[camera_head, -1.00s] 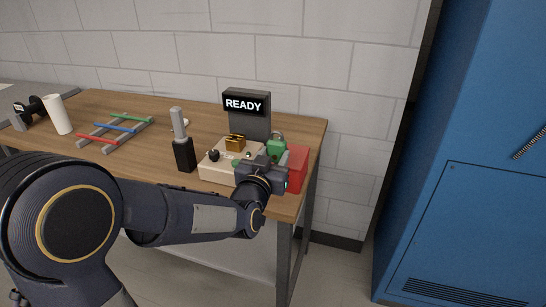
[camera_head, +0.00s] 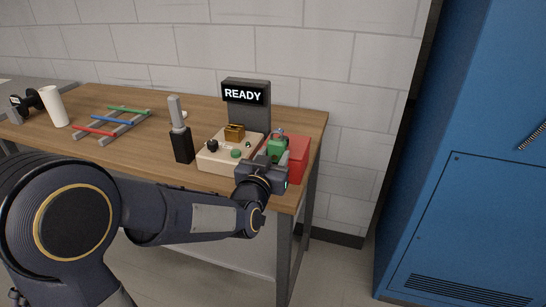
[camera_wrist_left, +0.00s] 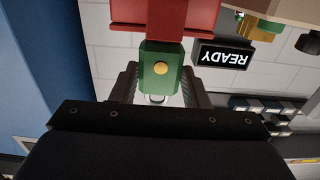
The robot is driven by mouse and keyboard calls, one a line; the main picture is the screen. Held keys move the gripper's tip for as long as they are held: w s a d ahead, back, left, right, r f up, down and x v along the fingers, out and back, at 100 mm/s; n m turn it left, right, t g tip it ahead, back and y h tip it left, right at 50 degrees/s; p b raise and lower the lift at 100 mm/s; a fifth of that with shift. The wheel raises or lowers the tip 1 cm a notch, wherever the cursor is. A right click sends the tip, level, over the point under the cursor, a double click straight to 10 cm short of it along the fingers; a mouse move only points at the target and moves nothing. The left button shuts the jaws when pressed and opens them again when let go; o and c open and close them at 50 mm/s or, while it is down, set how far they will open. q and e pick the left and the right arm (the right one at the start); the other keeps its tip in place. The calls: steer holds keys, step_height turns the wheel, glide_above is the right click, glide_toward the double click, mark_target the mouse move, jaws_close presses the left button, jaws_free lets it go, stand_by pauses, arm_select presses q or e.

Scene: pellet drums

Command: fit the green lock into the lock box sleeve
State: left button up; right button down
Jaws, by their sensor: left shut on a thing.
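The green lock (camera_head: 276,148) is at the left side of the red lock box (camera_head: 298,160). My left gripper (camera_head: 273,159) is shut on it. In the left wrist view the green lock (camera_wrist_left: 160,76) sits between both fingers, with a round brass spot on its face. The red lock box (camera_wrist_left: 165,14) is at the top of that view, and a narrower red part meets the lock's edge there. I cannot tell whether the lock is inside the sleeve or only against it. My right gripper is in neither view.
A beige control box (camera_head: 222,158) with knobs and a green button stands left of my gripper. A dark READY display (camera_head: 244,96) stands behind. A black-and-grey handle (camera_head: 181,135), a rack with coloured bars (camera_head: 113,122) and a white cylinder (camera_head: 54,107) are farther left on the table.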

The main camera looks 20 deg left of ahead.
arm_select(q)
steer(key=o, duration=1.2)
steer(key=shift+c, duration=0.2)
steer(key=shift+f, duration=0.1)
steer(key=s, duration=0.7)
steer(key=shift+s, duration=0.4)
steer(key=shift+a, duration=0.15)
